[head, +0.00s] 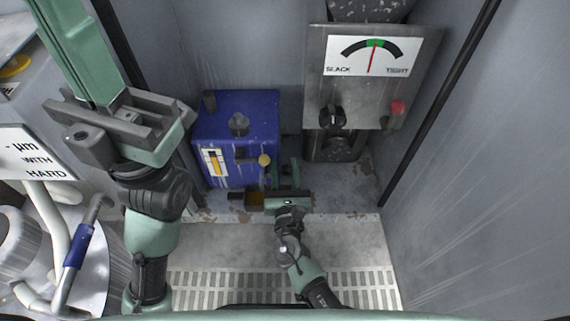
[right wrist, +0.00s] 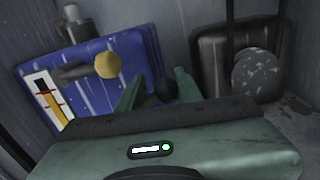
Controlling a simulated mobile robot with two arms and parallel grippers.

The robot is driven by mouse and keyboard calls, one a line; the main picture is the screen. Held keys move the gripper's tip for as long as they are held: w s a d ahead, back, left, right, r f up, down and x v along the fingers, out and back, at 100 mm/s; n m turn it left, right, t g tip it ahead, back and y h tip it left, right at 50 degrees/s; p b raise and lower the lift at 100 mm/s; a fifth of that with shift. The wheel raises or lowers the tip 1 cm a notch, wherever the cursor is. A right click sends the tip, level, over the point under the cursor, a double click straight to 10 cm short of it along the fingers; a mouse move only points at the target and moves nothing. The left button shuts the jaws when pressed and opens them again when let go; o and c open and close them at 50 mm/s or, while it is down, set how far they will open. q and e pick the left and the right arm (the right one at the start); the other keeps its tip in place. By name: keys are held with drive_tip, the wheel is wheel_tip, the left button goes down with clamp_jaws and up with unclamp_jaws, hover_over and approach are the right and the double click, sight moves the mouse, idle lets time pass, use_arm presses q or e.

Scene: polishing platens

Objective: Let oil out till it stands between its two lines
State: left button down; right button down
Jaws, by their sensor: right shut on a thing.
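A blue oil tank (head: 255,118) stands on the ledge at the back left. Its white sight gauge (head: 214,161) has an amber column and marker lines; it also shows in the right wrist view (right wrist: 46,101), with two red lines. A yellow knob (right wrist: 108,65) sticks out beside the gauge. My right gripper (head: 283,172) is low at the tank's right front, its fingers shut on a dark round knob (right wrist: 166,90). My left gripper (head: 118,118) is raised at left, its jaw opening unclear.
A grey panel with a SLACK–TIGHT dial (head: 374,56), a black knob (head: 332,116) and a red button (head: 397,108) stands right of the tank. Walls close both sides; the slatted floor (head: 350,285) is clear at right.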

drive_tip(key=shift+s+a+f, duration=0.2)
drive_tip(key=shift+a+f, duration=0.05)
drive_tip(key=shift+f, duration=0.15)
drive_tip(key=c, duration=0.9)
unclamp_jaws()
drive_tip(key=shift+o, duration=0.2)
drive_tip(key=shift+r, duration=0.1)
